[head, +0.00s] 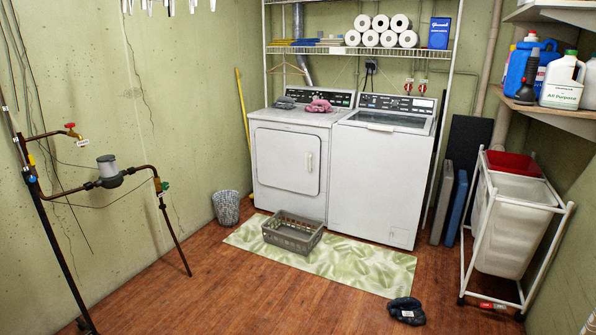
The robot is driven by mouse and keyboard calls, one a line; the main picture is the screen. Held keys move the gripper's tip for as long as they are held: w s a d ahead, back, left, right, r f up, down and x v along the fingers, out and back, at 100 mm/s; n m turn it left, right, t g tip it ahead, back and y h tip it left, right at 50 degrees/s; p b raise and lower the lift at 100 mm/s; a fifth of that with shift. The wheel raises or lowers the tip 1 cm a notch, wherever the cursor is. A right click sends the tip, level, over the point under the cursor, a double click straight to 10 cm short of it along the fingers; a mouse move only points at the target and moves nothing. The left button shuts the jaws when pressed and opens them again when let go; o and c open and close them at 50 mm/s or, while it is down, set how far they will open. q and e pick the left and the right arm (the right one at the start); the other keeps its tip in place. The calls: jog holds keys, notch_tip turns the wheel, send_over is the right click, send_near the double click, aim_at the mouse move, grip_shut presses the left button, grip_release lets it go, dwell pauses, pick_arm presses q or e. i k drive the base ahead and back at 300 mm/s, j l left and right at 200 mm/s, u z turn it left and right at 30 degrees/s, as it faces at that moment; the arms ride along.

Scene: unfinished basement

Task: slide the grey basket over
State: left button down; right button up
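The grey basket (293,232) is a low rectangular plastic basket with slotted sides. It sits upright on the green leaf-patterned mat (352,261), in front of the white dryer (291,165). It looks empty from here, though its floor is only partly seen. Neither of my grippers shows in the head view, and nothing is touching the basket.
A small wire bin (226,207) stands left of the dryer. The washer (382,170) and a wheeled hamper (510,225) stand at right. Wooden floor (240,300) in front is clear.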

aim_at(300, 242)
jog(key=i, duration=2.7)
